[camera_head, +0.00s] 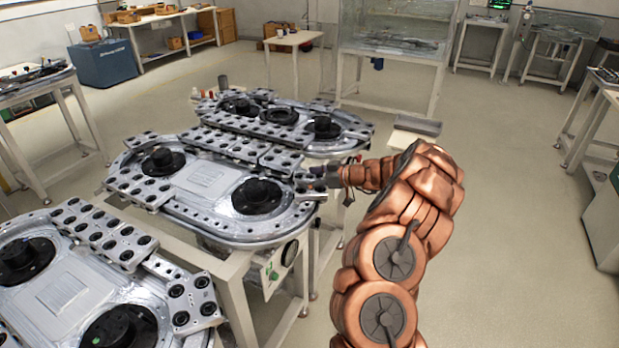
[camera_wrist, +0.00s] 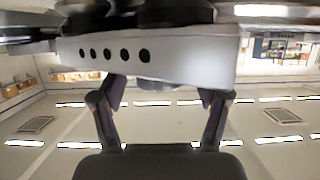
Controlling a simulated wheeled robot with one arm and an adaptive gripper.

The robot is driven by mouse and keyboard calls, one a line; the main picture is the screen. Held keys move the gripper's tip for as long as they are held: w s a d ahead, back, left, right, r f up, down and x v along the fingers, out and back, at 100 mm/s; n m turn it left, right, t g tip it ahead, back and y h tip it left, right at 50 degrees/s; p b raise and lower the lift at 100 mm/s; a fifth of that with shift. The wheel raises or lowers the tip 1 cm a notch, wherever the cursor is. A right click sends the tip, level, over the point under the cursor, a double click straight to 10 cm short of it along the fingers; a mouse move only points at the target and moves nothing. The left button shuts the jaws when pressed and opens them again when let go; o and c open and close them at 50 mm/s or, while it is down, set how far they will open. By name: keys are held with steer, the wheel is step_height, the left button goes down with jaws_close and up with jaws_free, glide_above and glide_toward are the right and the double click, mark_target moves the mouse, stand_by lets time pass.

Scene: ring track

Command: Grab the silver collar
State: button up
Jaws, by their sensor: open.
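No part is clearly identifiable as the silver collar. In the wrist view a silver block (camera_wrist: 190,52) with a row of dark holes is close ahead, with dark round parts (camera_wrist: 170,12) on it. My gripper (camera_wrist: 163,88) is open. Its two fingers reach toward the block's edge, and a small pale rounded part (camera_wrist: 155,83) shows between them. I cannot tell whether the fingers touch the block. In the head view my gripper (camera_head: 322,177) is at the right end of the middle ring track (camera_head: 205,190), beside its silver carriers (camera_head: 285,160); the fingers are too small there to read.
One more ring track (camera_head: 60,290) stands in front and another (camera_head: 275,115) behind. The control box (camera_head: 280,270) sits below the middle track's edge. A glass-walled bench (camera_head: 395,30) stands at the back.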

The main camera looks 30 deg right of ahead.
jaws_close()
stand_by(0.7)
steer(key=shift+r, duration=0.1)
